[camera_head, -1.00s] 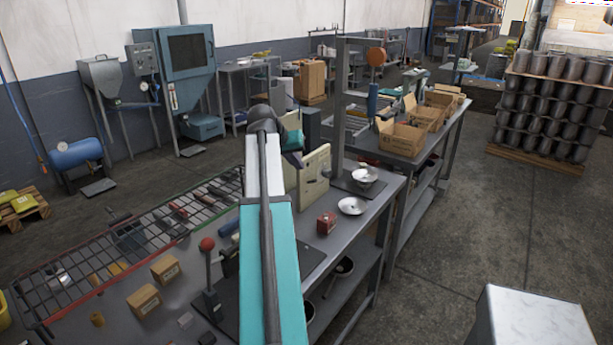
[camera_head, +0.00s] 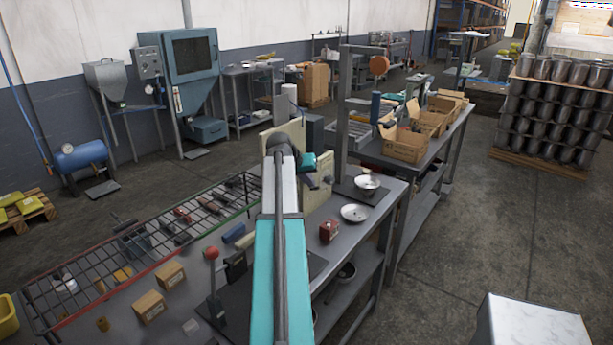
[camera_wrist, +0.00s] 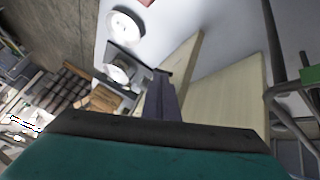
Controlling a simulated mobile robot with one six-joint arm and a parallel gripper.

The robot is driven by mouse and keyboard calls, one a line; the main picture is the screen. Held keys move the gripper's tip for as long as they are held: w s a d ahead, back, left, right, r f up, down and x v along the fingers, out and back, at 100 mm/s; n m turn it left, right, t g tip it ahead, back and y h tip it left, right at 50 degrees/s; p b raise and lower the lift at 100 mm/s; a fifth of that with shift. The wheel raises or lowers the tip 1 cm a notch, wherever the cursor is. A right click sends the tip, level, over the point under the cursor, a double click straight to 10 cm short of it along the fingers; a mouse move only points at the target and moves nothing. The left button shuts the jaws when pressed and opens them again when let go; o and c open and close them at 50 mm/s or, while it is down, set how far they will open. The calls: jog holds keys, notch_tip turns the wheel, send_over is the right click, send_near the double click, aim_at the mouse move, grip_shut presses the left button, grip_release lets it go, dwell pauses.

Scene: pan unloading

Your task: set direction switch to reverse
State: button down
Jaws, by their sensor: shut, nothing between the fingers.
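I cannot make out a labelled direction switch. A lever with a red ball knob (camera_head: 212,253) stands upright left of my arm. My gripper (camera_wrist: 163,75) shows in the wrist view as narrow dark fingers, together and empty, in front of pale upright panels (camera_wrist: 228,95). In the head view my arm hides the fingertips.
A silver pan (camera_head: 355,213) lies on the bench, and another pan (camera_head: 368,181) sits on the post's dark base. A wire rack (camera_head: 130,262) and small cardboard boxes (camera_head: 150,306) are at the left. Open cartons (camera_head: 405,145) stand on the far bench.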

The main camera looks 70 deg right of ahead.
jog(key=shift+x, duration=0.95)
